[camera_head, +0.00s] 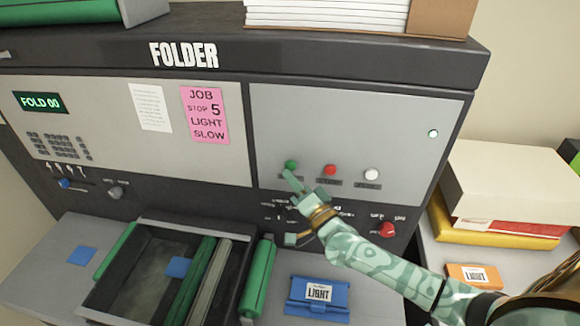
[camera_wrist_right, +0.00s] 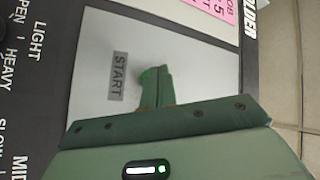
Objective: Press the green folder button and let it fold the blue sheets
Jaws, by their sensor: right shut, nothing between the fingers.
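The green button (camera_head: 291,164) is on the folder's light grey panel (camera_head: 270,120), left of a red and a white button. My right gripper (camera_head: 289,175) is shut and empty, its tips just below or at the button; contact is unclear. In the right wrist view its fingers (camera_wrist_right: 156,80) point at the panel beside the START label (camera_wrist_right: 118,76) and hide the button. A blue sheet (camera_head: 178,267) lies in the dark tray (camera_head: 140,230). Another blue piece (camera_head: 82,256) lies on the grey surface left of it. The folder display (camera_head: 40,102) reads FOLD 00. My left gripper is out of view.
A blue packet labelled LIGHT (camera_head: 318,293) lies right of the tray. A pink note (camera_head: 205,115) reads JOB STOP 5 LIGHT SLOW. A red knob (camera_head: 387,230) sits low on the panel's right. White and yellow boxes (camera_head: 505,185) stand at the right.

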